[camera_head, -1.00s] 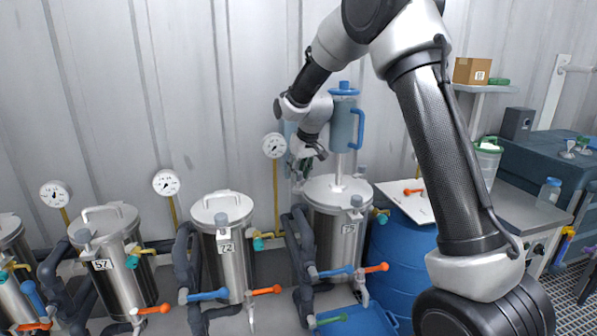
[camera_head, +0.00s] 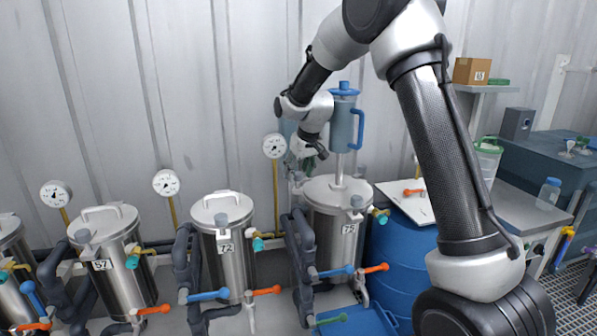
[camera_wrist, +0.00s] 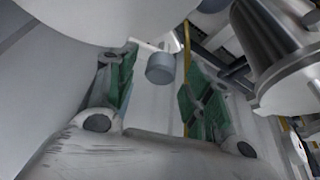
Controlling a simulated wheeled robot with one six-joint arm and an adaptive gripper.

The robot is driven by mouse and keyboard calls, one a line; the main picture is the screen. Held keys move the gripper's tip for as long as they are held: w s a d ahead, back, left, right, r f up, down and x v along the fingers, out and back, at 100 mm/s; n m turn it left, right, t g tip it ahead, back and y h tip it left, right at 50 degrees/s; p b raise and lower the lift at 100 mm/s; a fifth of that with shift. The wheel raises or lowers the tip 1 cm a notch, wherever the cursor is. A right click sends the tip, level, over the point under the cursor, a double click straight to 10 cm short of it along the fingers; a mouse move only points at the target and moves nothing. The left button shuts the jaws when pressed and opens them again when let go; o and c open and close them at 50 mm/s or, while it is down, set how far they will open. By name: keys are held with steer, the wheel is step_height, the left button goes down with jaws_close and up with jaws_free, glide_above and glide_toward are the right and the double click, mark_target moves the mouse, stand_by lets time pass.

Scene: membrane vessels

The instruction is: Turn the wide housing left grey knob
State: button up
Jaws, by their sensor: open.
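The wide housing is the steel vessel (camera_head: 325,232) labelled 75, with a round lid (camera_head: 325,191). My gripper (camera_head: 307,155) is above the back left of that lid, fingers pointing down. In the wrist view, my gripper (camera_wrist: 160,80) is open, its two green-padded fingers apart. A grey knob (camera_wrist: 160,68) appears between the fingers, a little beyond them, with a pale bar running up left from it. I cannot tell whether either finger touches it. In the head view this knob is not clearly seen near my gripper.
A blue pitcher-like vessel (camera_head: 342,125) stands on a stem over the lid, close right of my gripper. A pressure gauge (camera_head: 274,146) is close left. Vessel 72 (camera_head: 236,262) and dark pipes (camera_head: 301,245) stand left. A blue drum (camera_head: 398,265) stands right.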

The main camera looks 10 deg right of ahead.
steer(key=v, duration=1.1)
steer(key=shift+s+r, duration=0.25)
steer(key=shift+r, duration=0.1)
steer(key=shift+d, duration=0.1)
